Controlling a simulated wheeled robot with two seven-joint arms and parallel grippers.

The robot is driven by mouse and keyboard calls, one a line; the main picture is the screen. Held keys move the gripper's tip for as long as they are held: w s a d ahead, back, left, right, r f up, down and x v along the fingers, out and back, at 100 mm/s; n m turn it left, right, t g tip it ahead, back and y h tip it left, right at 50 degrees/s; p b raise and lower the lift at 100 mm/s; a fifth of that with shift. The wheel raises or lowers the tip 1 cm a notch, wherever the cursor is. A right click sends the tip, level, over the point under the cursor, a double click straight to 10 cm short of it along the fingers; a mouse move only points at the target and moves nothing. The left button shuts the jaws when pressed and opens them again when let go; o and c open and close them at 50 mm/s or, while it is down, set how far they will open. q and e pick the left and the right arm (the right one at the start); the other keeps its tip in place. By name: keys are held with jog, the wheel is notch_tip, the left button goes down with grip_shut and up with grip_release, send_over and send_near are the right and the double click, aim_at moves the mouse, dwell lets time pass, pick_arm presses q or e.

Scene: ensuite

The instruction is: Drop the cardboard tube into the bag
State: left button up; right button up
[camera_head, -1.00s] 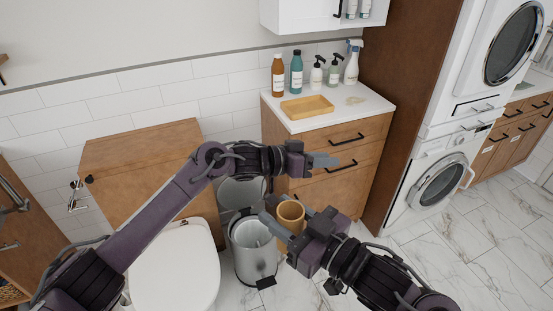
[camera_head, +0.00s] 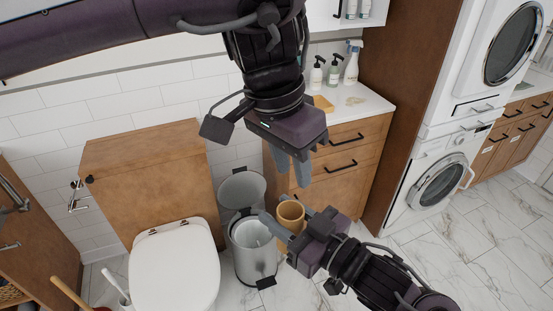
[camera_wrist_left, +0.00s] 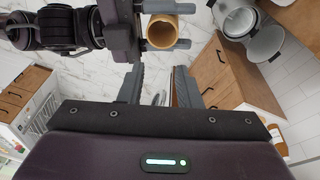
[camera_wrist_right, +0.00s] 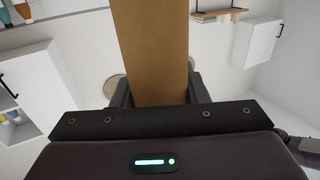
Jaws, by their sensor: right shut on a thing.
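The cardboard tube (camera_head: 290,212) is brown and hollow, and its open end shows in the head view. My right gripper (camera_head: 291,224) is shut on it, with one finger on each side. The tube also shows between the fingers in the right wrist view (camera_wrist_right: 150,45) and end-on in the left wrist view (camera_wrist_left: 162,33). A grey pedal bin (camera_head: 255,262) stands with its lid up, just left of the tube in the head view. A pale lining, possibly the bag, shows inside it (camera_head: 250,233). My left gripper (camera_head: 293,178) is open and empty, pointing down above the tube.
A white toilet (camera_head: 175,265) stands left of the bin. Behind is a wooden cabinet (camera_head: 335,180) with bottles on its white top. A washing machine (camera_head: 435,185) is at the right. Marble floor is free at the lower right.

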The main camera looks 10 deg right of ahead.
aim_at(284, 210)
pick_arm(q)
jog(key=shift+n+t+y, duration=0.3)
jog(key=shift+n+y, duration=0.2)
jog(key=f, duration=0.7)
jog(key=w+f, duration=0.1)
jog(key=f, duration=0.3)
jog(key=shift+a, duration=0.4)
pick_arm(e)
jog(key=shift+w, duration=0.1)
pick_arm(q)
grip_shut()
pick_arm(e)
jog(key=o, duration=1)
jog(key=shift+o, duration=0.2)
